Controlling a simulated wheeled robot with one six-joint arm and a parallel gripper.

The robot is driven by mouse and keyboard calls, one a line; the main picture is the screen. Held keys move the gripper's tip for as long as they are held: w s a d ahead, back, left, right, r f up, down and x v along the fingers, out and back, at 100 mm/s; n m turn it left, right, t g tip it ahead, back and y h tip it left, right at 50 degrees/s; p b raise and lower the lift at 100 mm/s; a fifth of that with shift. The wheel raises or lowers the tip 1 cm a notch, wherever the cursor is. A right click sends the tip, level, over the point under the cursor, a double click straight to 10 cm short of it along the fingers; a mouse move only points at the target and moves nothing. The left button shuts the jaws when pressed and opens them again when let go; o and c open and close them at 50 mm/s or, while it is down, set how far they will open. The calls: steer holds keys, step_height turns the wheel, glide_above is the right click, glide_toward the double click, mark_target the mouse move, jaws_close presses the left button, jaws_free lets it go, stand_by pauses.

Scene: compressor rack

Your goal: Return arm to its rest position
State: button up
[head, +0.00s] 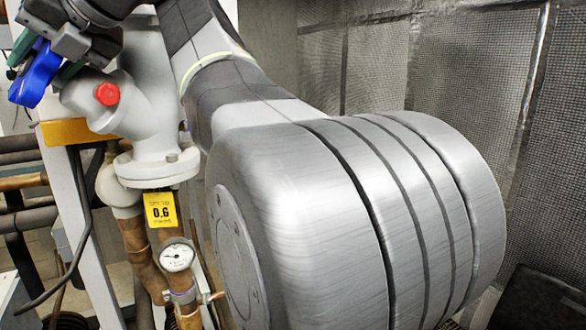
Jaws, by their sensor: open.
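My arm fills the middle and right of the head view, with a large silver-grey ribbed joint close to the camera. A grey link runs up from it and out at the top edge.
A grey valve body (140,110) with a red cap (107,94) stands behind my arm. Below it are a yellow 0.6 label (161,210), a round gauge (177,256) and copper pipes (140,262). Dark pipes (22,182) run at left. A mesh-covered wall (450,65) stands behind at right.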

steer(key=shift+s+t+y, duration=0.3)
steer(key=shift+t+y, duration=0.1)
steer(key=shift+f+m+t, duration=0.1)
steer(key=shift+m+t, duration=0.3)
steer(key=shift+t, duration=0.1)
steer(key=shift+s+f+m+t+y, duration=0.15)
steer(key=shift+m+t+y, duration=0.45)
steer(key=shift+t, duration=0.65)
steer(key=shift+s+f+m+t+y, duration=0.15)
steer(key=shift+m+t+y, duration=0.4)
steer(key=shift+t, duration=0.7)
steer(key=shift+a+f+m+t+y+b, duration=0.15)
steer(key=shift+m+t+y+b, duration=0.3)
steer(key=shift+t, duration=0.85)
steer(key=shift+f+m+t+b, duration=0.2)
steer(key=shift+m+t+b, duration=0.5)
steer(key=shift+t, duration=0.5)
steer(key=shift+r+m+t, duration=0.1)
steer(key=shift+m+t, duration=0.2)
steer(key=shift+t, duration=0.3)
steer(key=shift+r, duration=0.1)
